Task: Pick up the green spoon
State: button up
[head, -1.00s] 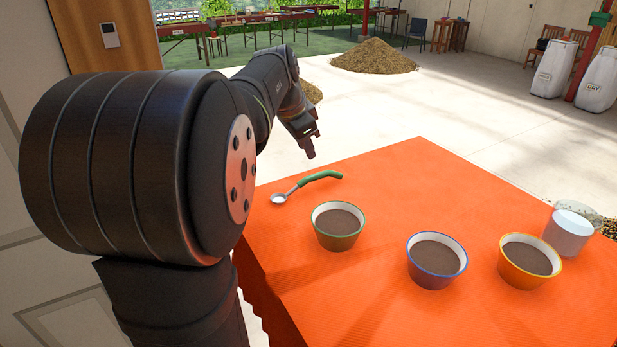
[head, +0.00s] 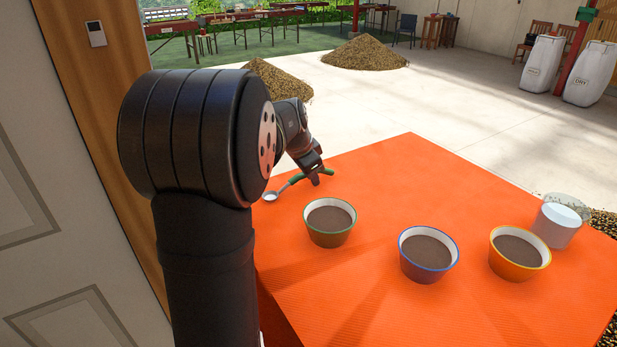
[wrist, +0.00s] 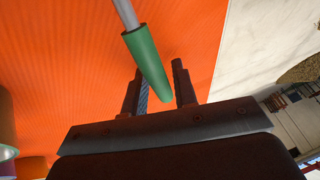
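The green spoon lies on the orange table (head: 420,170), with its bowl (head: 270,197) to the left and its green handle (head: 328,171) running right. In the wrist view the green handle (wrist: 146,62) reaches down toward the space between my two fingers, and the grey shaft shows above it. My gripper (head: 315,181) is at the handle, and its fingers cover part of it in the head view. In the wrist view my gripper (wrist: 161,82) is open, with a finger on each side of the handle's end. I cannot tell whether either finger touches it.
A green-rimmed bowl (head: 330,240) of brown contents stands close in front of the spoon. A blue-rimmed bowl (head: 428,273), a yellow-rimmed bowl (head: 518,272) and a white cup (head: 556,226) stand further right. The table's back middle is clear.

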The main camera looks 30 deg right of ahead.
grip_shut()
jog(key=shift+r, duration=0.1)
jog(key=shift+r, duration=0.45)
jog(key=r, duration=0.2)
jog(key=s+r, duration=0.1)
jog(key=shift+d+r, duration=0.2)
jog(key=shift+r, duration=0.2)
jog(key=s+d+r, duration=0.3)
jog(key=s+r, duration=0.3)
jog(key=s, duration=0.4)
jog(key=shift+d, duration=0.2)
jog(key=shift+r, duration=0.1)
